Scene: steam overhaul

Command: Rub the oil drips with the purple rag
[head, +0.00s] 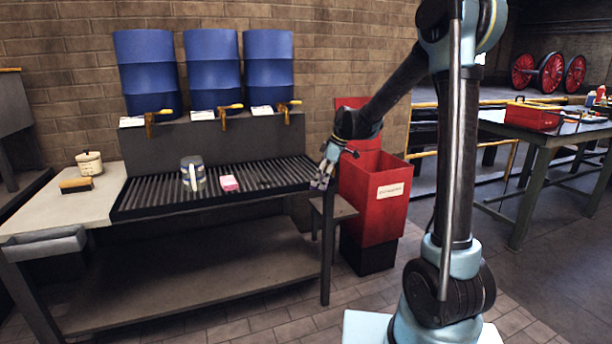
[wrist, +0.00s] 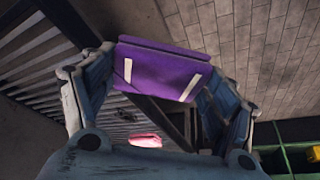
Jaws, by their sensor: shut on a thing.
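My gripper (head: 323,178) is above the right end of the slatted drip grate (head: 150,195) in the head view. In the wrist view my gripper (wrist: 157,75) is shut on the purple rag (wrist: 165,68), a folded pad with two pale stripes. The rag is hard to make out in the head view. A small dark patch, perhaps the oil drips, shows on the grate near its right part (head: 266,184); it also seems to show in the wrist view (wrist: 124,114), partly hidden. The rag appears apart from the grate.
A brush (head: 76,185) and a lidded pot (head: 90,163) are on the left counter. A red bin (head: 378,205) stands close right of the grate.

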